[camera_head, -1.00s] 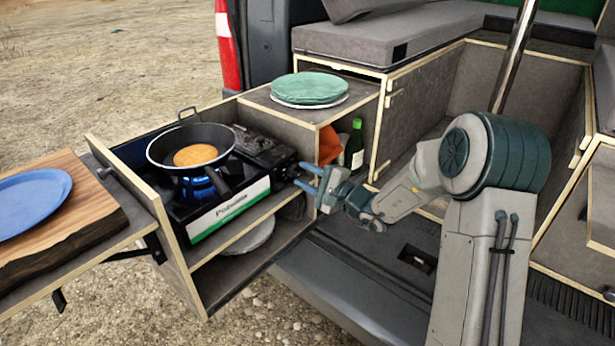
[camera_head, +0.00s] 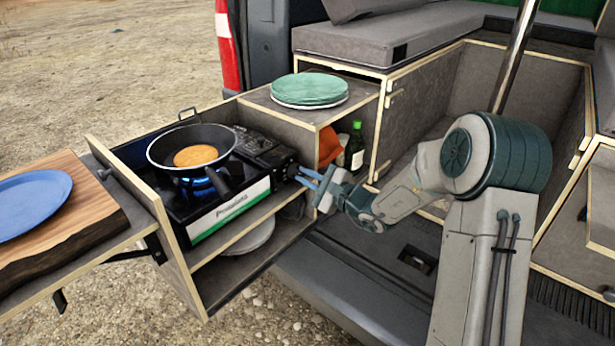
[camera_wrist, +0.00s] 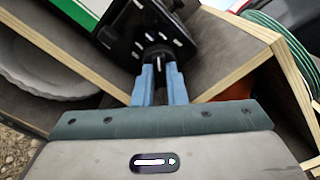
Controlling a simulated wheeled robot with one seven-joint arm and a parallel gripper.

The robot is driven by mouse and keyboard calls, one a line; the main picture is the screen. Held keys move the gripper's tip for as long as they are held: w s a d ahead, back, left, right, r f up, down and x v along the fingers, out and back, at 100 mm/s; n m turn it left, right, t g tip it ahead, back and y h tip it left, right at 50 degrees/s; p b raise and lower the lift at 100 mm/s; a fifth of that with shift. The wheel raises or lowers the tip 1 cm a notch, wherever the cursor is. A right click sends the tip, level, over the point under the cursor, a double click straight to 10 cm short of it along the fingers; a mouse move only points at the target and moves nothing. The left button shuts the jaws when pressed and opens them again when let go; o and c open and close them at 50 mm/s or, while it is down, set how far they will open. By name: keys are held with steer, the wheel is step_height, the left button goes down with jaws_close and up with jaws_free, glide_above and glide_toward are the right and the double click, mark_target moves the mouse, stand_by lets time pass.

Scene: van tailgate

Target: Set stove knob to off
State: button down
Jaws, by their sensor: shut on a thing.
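The camping stove (camera_head: 225,205) sits in the pull-out drawer with a blue flame burning under the pan (camera_head: 192,150). Its black knob (camera_wrist: 158,54) is on the stove's dark right-hand end, with a white mark on its face. My gripper (camera_head: 303,180) reaches the stove from the right. In the wrist view its two blue fingers (camera_wrist: 160,75) are shut on the knob, one on each side. The fingers partly hide the knob, and I cannot read its setting.
The drawer's wooden edge (camera_wrist: 235,75) runs close to the fingers in the wrist view. Green plates (camera_head: 309,90) lie on the cabinet top. A green bottle (camera_head: 355,147) stands right of the stove. A blue plate (camera_head: 30,205) lies on the wooden board at left.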

steer(key=m+p, duration=0.2)
steer(key=m, duration=0.3)
steer(key=shift+m, duration=0.3)
steer(key=shift+m+p, duration=1.4)
steer(key=shift+m, duration=0.7)
steer(key=shift+f, duration=0.1)
steer(key=c, duration=1.5)
jaws_free()
steer(key=shift+o, duration=0.2)
steer(key=shift+s, duration=0.1)
steer(key=v, duration=1.3)
steer(key=shift+s+d, duration=0.25)
steer(key=shift+d, duration=0.05)
